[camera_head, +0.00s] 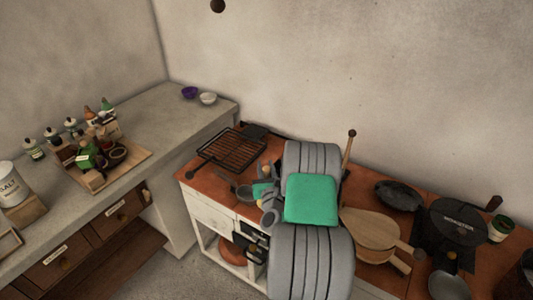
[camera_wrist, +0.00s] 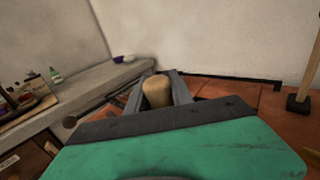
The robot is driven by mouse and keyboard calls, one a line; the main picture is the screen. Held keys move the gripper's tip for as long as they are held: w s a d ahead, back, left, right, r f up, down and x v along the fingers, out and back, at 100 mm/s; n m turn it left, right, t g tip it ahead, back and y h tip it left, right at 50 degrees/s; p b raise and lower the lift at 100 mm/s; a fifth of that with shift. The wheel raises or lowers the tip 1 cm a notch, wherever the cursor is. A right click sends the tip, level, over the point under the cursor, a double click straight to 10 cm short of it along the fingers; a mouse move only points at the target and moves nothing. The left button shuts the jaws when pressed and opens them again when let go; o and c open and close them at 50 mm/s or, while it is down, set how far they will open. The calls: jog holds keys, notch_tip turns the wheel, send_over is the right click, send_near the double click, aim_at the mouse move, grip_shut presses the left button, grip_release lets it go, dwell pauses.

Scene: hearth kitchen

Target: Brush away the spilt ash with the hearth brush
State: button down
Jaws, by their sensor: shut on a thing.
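My gripper (camera_wrist: 158,88) is shut on a rounded tan wooden handle (camera_wrist: 157,92), which looks like that of the hearth brush. The handle's end points up between the fingers in the wrist view, and its lower part and any bristles are hidden. In the head view my gripper is mostly hidden by my arm, above the left part of the red-brown worktop (camera_head: 203,167). I cannot make out the spilt ash in either view.
A black grill rack (camera_head: 232,148) lies left of my gripper. Right of my arm are wooden paddles (camera_head: 370,228), a dark pan (camera_head: 398,195) and a black toaster plate (camera_head: 458,225). An upright wooden rod (camera_head: 349,150) stands behind my arm. A grey counter (camera_head: 165,115) is at left.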

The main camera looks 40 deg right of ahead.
notch_tip(320, 180, up, 4)
jog(key=p, duration=0.3)
jog(key=shift+s+d, duration=0.1)
dwell(0.6)
jog(key=a+r+n+y, duration=0.3)
jog(key=a+r+y, duration=0.1)
jog(key=a, duration=0.6)
jog(key=s+a+r+n+t+y, duration=0.1)
jog(key=a+r+n+y, duration=0.2)
jog(key=a, duration=0.8)
jog(key=s+a+r+n+y, duration=0.1)
jog(key=a+r+n+y, duration=0.2)
jog(key=a, duration=0.7)
notch_tip(320, 180, up, 2)
jog(key=y, duration=0.4)
jog(key=shift+a+t, duration=0.3)
jog(key=shift+a, duration=0.05)
jog(key=shift+s, duration=0.1)
